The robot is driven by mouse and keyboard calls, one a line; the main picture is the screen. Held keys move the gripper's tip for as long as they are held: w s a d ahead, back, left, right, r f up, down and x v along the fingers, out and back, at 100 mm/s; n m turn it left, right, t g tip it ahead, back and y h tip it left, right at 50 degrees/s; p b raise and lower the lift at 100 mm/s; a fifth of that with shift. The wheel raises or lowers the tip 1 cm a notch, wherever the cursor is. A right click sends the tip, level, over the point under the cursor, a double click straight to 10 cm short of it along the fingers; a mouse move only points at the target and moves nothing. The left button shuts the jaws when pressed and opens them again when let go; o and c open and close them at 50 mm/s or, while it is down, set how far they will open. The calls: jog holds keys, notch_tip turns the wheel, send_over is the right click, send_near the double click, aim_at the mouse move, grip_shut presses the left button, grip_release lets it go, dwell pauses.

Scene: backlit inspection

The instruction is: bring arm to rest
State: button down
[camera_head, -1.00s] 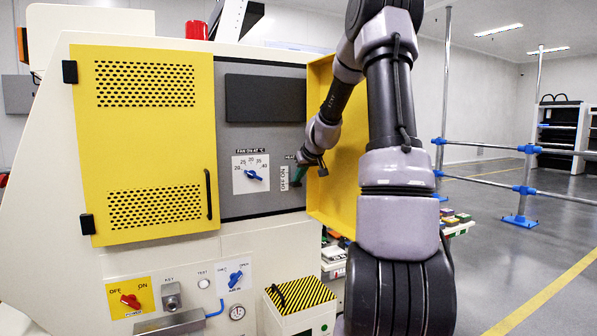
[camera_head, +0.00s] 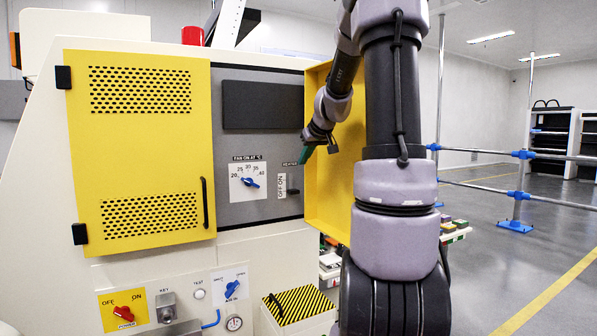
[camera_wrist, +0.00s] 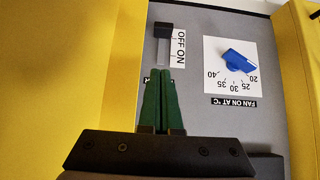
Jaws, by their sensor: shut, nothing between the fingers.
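My gripper (camera_head: 304,157) is at the end of my raised arm, in front of the open cabinet's grey panel. In the wrist view my gripper (camera_wrist: 163,72) shows two green fingers together, with nothing between them. A small dark switch lever (camera_wrist: 163,30) on a white OFF/ON plate (camera_wrist: 178,48) lies just beyond the fingertips. In the head view this plate (camera_head: 281,186) is below and left of my gripper. A blue fan knob (camera_head: 249,182) sits on its white dial; the knob also shows in the wrist view (camera_wrist: 238,62).
The yellow left door (camera_head: 150,145) is closed, and the open yellow right door (camera_head: 326,190) stands close beside my forearm. A yellow-black striped box top (camera_head: 298,303) is below. A rail frame (camera_head: 519,155) stands on the open floor at the right.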

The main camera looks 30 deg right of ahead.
jog(key=s+a+r+m+y, duration=0.1)
jog(key=s+a+r, duration=0.3)
jog(key=s+a, duration=0.9)
jog(key=s+a+f+m+g, duration=0.1)
jog(key=s+a, duration=0.2)
jog(key=s, duration=0.5)
jog(key=s+a+f+m, duration=0.2)
jog(key=s+a, duration=0.1)
jog(key=s, duration=0.6)
jog(key=shift+m+g+y, duration=0.3)
jog(key=shift+g, duration=0.1)
